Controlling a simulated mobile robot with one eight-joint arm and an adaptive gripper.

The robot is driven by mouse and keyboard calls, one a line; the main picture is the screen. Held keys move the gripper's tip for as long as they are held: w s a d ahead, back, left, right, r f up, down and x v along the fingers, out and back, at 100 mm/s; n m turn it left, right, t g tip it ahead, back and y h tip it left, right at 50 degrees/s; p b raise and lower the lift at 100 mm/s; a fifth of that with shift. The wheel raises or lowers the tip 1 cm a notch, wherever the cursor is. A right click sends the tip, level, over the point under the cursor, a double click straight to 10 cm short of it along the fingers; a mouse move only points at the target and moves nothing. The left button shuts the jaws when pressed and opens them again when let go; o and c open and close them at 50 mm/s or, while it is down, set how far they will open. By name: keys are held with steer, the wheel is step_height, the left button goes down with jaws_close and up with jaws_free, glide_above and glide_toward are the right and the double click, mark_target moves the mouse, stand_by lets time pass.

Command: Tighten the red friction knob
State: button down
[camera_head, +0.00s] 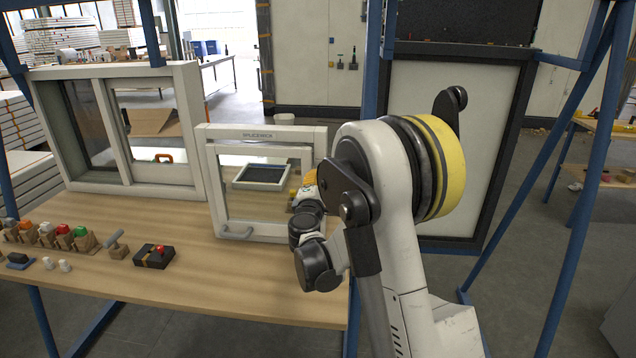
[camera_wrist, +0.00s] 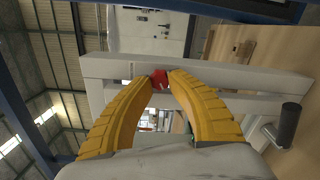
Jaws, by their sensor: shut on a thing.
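The red friction knob (camera_wrist: 159,79) shows in the wrist view on the pale window frame (camera_wrist: 215,81), between the fingertips. My gripper (camera_wrist: 160,74) has two yellow fingers that close around the knob from both sides. In the head view my gripper (camera_head: 309,185) is at the right side of the small framed window (camera_head: 216,187), mostly hidden behind my own arm. The knob is hidden there.
A larger sliding window (camera_head: 187,120) stands at the left of the wooden table (camera_head: 200,275). Several small coloured parts and a black box with a red knob (camera_head: 154,257) lie at the left front. The table's front middle is clear.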

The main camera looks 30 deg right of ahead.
steer(key=m, duration=0.5)
steer(key=m+b, duration=0.1)
steer(key=m, duration=0.4)
steer(key=shift+w+r, duration=0.15)
steer(key=shift+m, duration=0.4)
steer(key=c, duration=1.2)
jaws_free()
steer(key=shift+a, duration=0.1)
steer(key=v, duration=1.2)
